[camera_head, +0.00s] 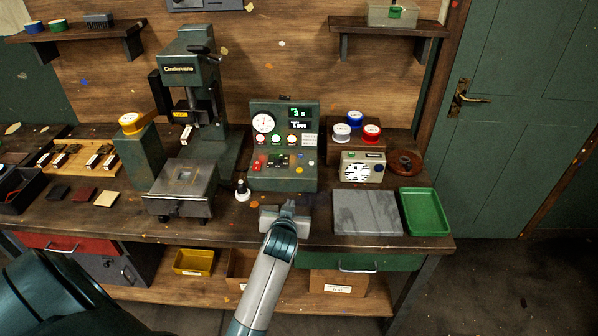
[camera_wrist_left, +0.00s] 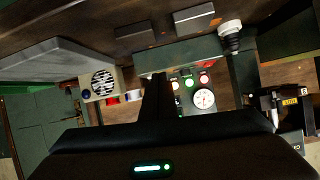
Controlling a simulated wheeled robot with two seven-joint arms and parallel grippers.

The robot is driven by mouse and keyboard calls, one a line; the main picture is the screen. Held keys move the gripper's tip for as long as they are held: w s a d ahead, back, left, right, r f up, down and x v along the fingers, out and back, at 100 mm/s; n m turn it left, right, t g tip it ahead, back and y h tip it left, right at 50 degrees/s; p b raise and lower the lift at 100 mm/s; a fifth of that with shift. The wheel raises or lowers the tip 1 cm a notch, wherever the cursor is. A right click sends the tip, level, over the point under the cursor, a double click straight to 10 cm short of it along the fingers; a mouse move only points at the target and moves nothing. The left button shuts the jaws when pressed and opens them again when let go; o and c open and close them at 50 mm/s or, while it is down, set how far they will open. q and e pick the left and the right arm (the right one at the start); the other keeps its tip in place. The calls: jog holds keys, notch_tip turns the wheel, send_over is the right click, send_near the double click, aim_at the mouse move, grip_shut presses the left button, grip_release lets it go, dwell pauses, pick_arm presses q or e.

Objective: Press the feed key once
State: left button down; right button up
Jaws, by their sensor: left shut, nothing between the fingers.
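The green control box (camera_head: 283,180) stands on the bench at mid picture. It has a round dial (camera_head: 263,122), green-lit displays (camera_head: 299,113) and several coloured keys, among them a large red one (camera_head: 260,162) and a yellow one (camera_head: 299,170). The key labels are too small to read, so I cannot tell which is the feed key. My left gripper (camera_head: 288,207) is shut and empty, just in front of the box's lower edge and apart from the keys. In the left wrist view the shut fingers (camera_wrist_left: 156,100) cover part of the box's face (camera_wrist_left: 190,82).
A black-and-white knobbed stamp (camera_head: 242,190) stands left of my gripper. A press (camera_head: 190,80) with a metal table (camera_head: 182,185) is further left. A grey slab (camera_head: 366,212), a green tray (camera_head: 425,211) and a small speaker box (camera_head: 362,168) are to the right.

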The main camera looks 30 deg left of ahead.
pick_arm(q)
jog(key=w+a+r+n+t+y, duration=0.1)
jog(key=w+a+r, duration=0.1)
jog(key=w+r, duration=0.3)
jog(key=w, duration=0.3)
jog(key=shift+w+a+t+y, duration=0.15)
jog(key=shift+a+t+y, duration=0.15)
jog(key=shift+t, duration=0.1)
